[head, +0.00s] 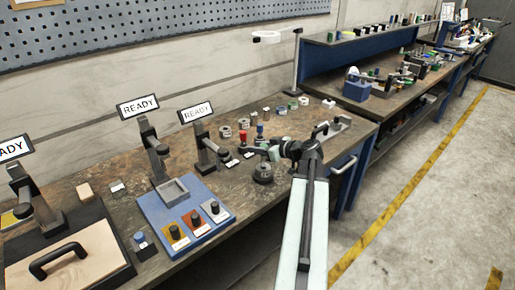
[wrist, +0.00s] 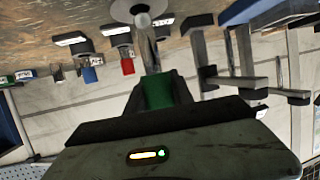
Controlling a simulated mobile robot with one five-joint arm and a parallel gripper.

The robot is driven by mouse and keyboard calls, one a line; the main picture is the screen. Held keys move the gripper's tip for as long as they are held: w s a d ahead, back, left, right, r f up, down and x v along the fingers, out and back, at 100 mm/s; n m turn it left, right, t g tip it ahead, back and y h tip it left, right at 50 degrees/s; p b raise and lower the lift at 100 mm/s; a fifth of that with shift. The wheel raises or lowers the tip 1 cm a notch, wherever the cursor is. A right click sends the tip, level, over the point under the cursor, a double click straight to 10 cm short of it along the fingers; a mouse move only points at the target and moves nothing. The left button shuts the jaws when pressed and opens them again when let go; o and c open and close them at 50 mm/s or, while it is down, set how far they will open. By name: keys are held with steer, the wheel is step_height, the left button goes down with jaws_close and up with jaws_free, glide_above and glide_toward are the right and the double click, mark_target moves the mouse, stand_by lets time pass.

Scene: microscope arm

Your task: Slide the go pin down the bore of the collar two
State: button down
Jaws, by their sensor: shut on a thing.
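My gripper (head: 276,149) is shut on the go pin, gripping its green handle (wrist: 157,91). The pin's silver shaft (wrist: 148,48) runs away from the jaws to a pale round piece (wrist: 130,8) at the top of the wrist view. I cannot tell whether the tip is inside a bore or just at it. In the head view a dark round stepped piece (head: 263,173) stands on the bench just below my gripper. Grey ring-shaped collars (head: 226,131) stand farther back; I cannot read which is collar two.
Display stands with READY screens (head: 138,106) rise to the left, beside a blue tray (head: 187,218) with knobs. A magnifier lamp (head: 297,62) stands at the back. The floor right of the bench is clear.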

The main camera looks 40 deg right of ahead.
steer(key=shift+f+b, duration=2.4)
steer(key=shift+f, duration=0.05)
steer(key=c, duration=1)
jaws_free()
steer(key=p+v, duration=0.2)
steer(key=v, duration=0.6)
steer(key=shift+p, duration=0.4)
